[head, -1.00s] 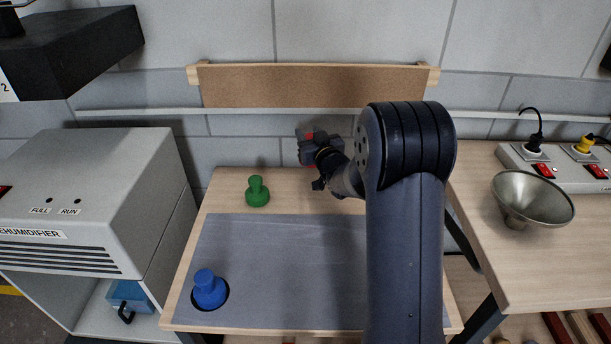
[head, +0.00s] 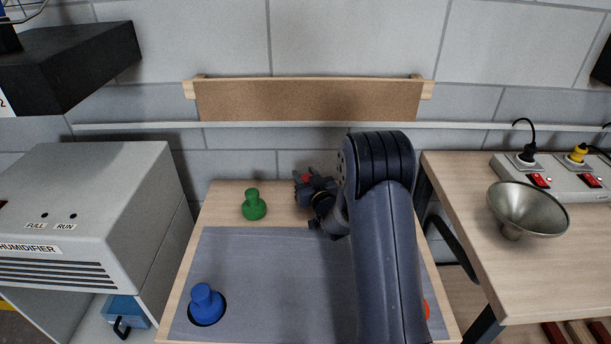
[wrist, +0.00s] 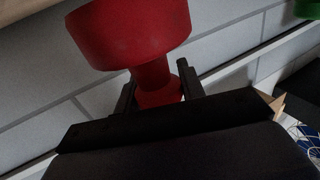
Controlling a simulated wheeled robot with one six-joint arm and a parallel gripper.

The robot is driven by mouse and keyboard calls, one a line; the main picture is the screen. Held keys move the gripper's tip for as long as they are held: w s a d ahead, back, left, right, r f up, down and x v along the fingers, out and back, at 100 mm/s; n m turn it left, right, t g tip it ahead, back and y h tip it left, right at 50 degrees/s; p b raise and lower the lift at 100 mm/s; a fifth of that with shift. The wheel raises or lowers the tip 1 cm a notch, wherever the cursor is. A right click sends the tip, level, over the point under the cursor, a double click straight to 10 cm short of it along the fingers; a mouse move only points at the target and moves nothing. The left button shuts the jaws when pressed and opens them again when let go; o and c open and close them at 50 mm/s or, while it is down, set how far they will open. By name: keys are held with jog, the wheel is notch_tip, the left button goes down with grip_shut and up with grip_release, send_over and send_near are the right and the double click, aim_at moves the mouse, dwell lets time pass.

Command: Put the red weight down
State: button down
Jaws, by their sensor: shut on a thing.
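My gripper (head: 314,188) is shut on the red weight (wrist: 130,32). In the wrist view the fingers (wrist: 158,84) close around the weight's narrow neck, with its wide body away from my palm. In the head view only a little red (head: 305,178) shows between the dark fingers. The gripper is over the bare wooden strip at the back of the table (head: 228,196), right of the green weight (head: 254,206). I cannot tell whether the red weight touches the wood.
A blue weight (head: 206,303) stands in a dark round spot on the grey mat (head: 270,280). An orange-red thing (head: 426,309) is mostly hidden behind my arm. A metal funnel (head: 527,209) and power strip (head: 560,178) are on the right bench. A dehumidifier (head: 90,205) stands left.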

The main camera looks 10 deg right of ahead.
jog(key=shift+s+f+b, duration=0.2)
jog(key=shift+f+b, duration=0.4)
jog(key=shift+b, duration=0.4)
jog(key=c, duration=0.9)
grip_release()
jog(key=shift+f, duration=0.3)
jog(key=shift+r, duration=0.1)
jog(key=shift+w+r+p, duration=0.1)
jog(key=shift+r+p, duration=0.55)
jog(key=shift+p, duration=0.55)
jog(key=s+d+b, duration=0.2)
jog(key=s, duration=0.9)
jog(key=shift+s+d+r, duration=0.15)
jog(key=shift+s+r, duration=0.05)
jog(key=shift+s, duration=0.1)
jog(key=w, duration=0.3)
jog(key=w+a+p, duration=0.1)
jog(key=w, duration=0.3)
jog(key=w+a, duration=0.1)
jog(key=w, duration=0.3)
jog(key=shift+a+p, duration=0.1)
jog(key=shift+p, duration=0.2)
jog(key=shift+w+f+b, duration=0.3)
jog(key=shift+w+b, duration=0.05)
jog(key=shift+b, duration=0.1)
